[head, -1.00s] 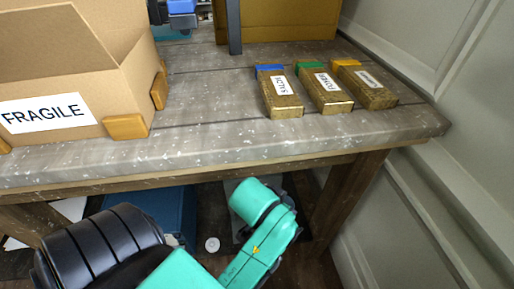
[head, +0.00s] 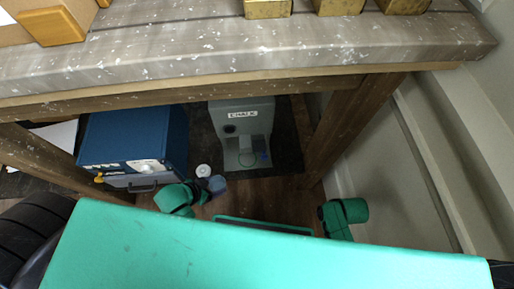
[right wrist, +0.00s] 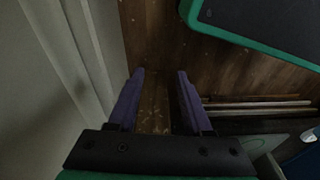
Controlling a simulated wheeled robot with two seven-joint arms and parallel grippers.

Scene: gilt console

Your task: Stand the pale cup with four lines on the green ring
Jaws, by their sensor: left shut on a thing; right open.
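In the head view, a small pale bluish cup (head: 217,184) is low under the table, at the end of my left arm. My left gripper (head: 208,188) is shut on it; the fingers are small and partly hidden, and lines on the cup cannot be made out. A thin green ring (head: 248,158) seems to lie on the low front part of the grey unit labelled CHALK (head: 240,115), to the right of the cup and farther back. The cup is apart from it. My right gripper (right wrist: 158,85) is open and empty above the brown floor in the right wrist view.
A white round thing (head: 203,170) is beside the cup. A blue box (head: 135,140) stands left of the grey unit. A small blue thing (head: 264,155) is beside the ring. The tabletop (head: 200,50) and a table leg (head: 350,120) bound the space. Rods (right wrist: 255,105) show in the right wrist view.

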